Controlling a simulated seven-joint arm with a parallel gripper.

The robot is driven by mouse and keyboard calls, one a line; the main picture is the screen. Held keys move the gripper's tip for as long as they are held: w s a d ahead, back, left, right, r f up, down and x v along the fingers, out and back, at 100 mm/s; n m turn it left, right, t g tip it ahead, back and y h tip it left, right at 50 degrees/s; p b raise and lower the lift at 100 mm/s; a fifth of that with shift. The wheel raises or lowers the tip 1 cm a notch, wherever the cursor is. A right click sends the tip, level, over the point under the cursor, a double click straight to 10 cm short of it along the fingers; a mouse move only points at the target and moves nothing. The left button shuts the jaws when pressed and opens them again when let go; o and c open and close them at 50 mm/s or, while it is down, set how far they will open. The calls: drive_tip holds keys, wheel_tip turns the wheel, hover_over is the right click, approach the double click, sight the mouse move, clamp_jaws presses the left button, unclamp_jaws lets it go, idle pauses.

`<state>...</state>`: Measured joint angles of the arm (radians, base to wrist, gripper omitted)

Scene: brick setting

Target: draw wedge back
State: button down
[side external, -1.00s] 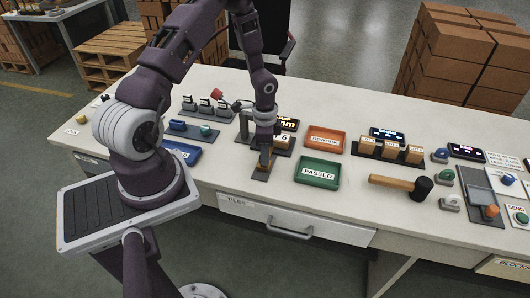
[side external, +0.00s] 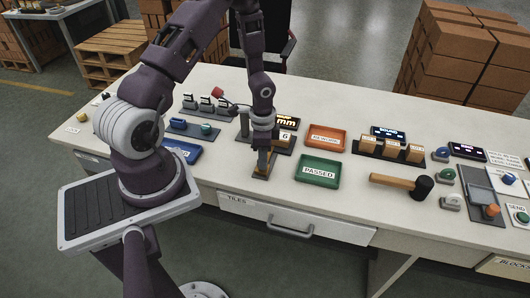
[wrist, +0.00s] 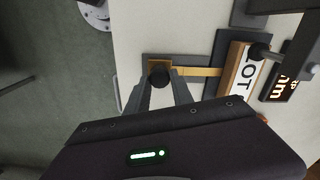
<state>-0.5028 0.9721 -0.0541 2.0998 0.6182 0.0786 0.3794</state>
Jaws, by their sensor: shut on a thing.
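My gripper (side external: 263,160) points down over a small dark plate (side external: 259,177) near the bench's front edge. I cannot tell whether the wedge's tip touches the block. That block, marked 6 (side external: 286,138), stands just behind and right of my gripper in the side view. The fingers hide part of the wedge there.
A lit display (side external: 290,121) stands behind the block. An orange tray (side external: 326,137) and a green PASSED tray (side external: 318,171) lie to the right, with a mallet (side external: 403,184) beyond. A blue tray (side external: 181,152) is at left. Bare bench lies between the gripper and green tray.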

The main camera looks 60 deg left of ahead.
drive_tip(key=c, duration=1.1)
unclamp_jaws()
drive_tip(key=shift+s+d, duration=0.15)
drive_tip(key=shift+d, duration=0.05)
drive_tip(key=shift+r, duration=0.15)
wheel_tip(320, 180, up, 7)
drive_tip(key=shift+f, duration=0.1)
drive_tip(key=shift+r, duration=0.35)
drive_tip(key=s+d+r+n+t+y, duration=0.1)
drive_tip(key=s+d+r+n, duration=0.15)
drive_tip(key=r, duration=0.75)
drive_tip(key=s+d+r+n+t+y, duration=0.15)
drive_tip(key=d+r, duration=0.25)
drive_tip(key=r, duration=0.6)
drive_tip(key=s+d+r+n+t+h, duration=0.2)
drive_tip(key=s+d+r+t, duration=0.1)
drive_tip(key=s+d+r, duration=0.4)
drive_tip(key=s+d, duration=0.1)
drive_tip(key=s, duration=0.2)
drive_tip(key=shift+s+d, duration=0.2)
drive_tip(key=shift+s, duration=0.15)
